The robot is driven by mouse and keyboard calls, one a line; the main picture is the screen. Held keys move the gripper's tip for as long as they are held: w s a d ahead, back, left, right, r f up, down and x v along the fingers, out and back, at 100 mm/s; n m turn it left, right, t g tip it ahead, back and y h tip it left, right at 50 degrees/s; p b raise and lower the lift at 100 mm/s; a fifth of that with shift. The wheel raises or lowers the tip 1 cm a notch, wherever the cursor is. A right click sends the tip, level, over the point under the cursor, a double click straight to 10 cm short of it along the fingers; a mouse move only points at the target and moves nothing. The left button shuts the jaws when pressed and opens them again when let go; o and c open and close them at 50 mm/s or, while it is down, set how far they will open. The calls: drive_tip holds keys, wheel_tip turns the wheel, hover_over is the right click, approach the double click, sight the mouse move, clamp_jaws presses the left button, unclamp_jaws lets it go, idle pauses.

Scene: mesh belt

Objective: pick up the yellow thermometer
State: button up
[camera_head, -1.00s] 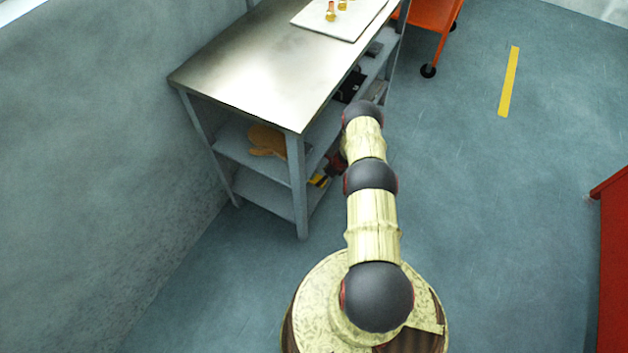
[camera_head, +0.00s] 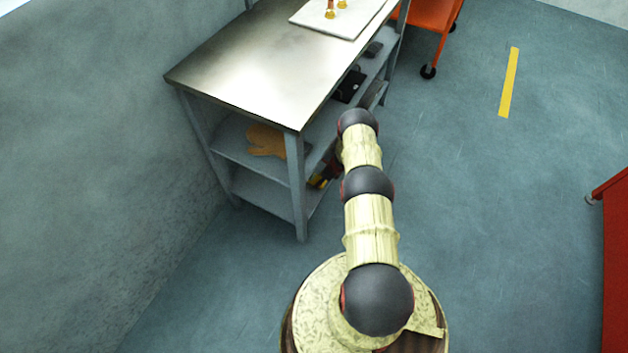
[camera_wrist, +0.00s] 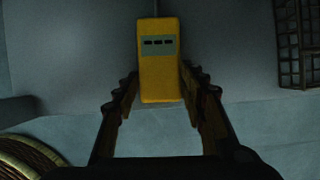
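The yellow thermometer (camera_wrist: 160,75) is a boxy yellow body with a grey display and dark marks, seen in the wrist view at upper middle. A thin probe or stem leaves its top end. My gripper (camera_wrist: 158,92) has its two fingers spread to either side of the thermometer's lower part. A narrow gap seems to show on each side, so the fingers look open around it. In the head view a bit of yellow (camera_head: 318,182) shows on the bottom shelf, mostly hidden behind my arm and the table leg; the gripper is hidden there too.
The steel table (camera_head: 270,60) has shelves under it, with an orange glove (camera_head: 265,140) and dark items (camera_head: 348,87) on the middle shelf. A table leg (camera_head: 297,190) stands close left of my arm. A dark mesh basket (camera_wrist: 298,45) is at right.

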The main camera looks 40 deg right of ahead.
drive_tip(key=c, duration=0.6)
drive_tip(key=shift+r, duration=0.1)
drive_tip(key=shift+c, duration=0.3)
